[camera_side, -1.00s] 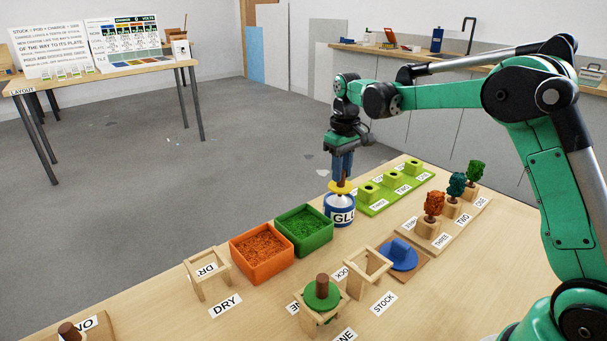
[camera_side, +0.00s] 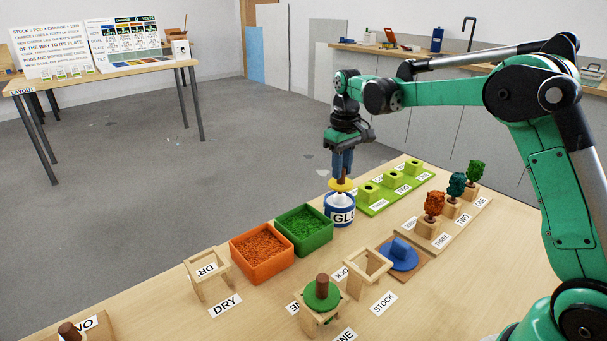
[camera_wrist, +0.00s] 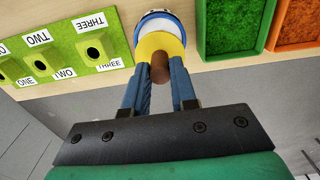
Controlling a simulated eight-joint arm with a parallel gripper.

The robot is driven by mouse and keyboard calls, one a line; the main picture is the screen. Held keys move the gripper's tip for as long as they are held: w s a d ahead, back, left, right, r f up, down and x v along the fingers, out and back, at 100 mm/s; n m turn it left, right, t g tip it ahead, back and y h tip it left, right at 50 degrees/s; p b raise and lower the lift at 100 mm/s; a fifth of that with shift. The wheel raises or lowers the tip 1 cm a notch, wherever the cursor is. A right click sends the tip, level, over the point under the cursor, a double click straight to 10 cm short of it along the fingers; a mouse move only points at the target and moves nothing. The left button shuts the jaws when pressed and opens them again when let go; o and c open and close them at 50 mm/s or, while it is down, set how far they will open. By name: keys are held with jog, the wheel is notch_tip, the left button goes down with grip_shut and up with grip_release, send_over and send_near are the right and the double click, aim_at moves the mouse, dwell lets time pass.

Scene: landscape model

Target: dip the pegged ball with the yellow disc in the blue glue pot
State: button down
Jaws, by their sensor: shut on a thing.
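My gripper (camera_side: 343,170) points straight down and is shut on the brown peg (camera_wrist: 160,72) of the pegged ball. The yellow disc (camera_side: 341,185) sits around the peg, just below the fingers; it also shows in the wrist view (camera_wrist: 158,46). The blue glue pot (camera_side: 339,211), with a white band lettered GLU, stands on the table directly under the disc. White shows between the disc and the pot's rim; I cannot tell how much is ball and how much is glue. In the wrist view the disc hides part of the pot (camera_wrist: 160,13).
The green bin (camera_side: 304,240) and orange bin (camera_side: 262,266) stand left of the pot. A lime block row (camera_side: 385,201) lies behind it to the right. Model trees (camera_side: 434,205), wooden stands (camera_side: 367,270), a green-disc piece (camera_side: 321,295) and a blue-disc piece (camera_side: 399,256) are nearer.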

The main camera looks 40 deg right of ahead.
jog(key=shift+r, duration=1.7)
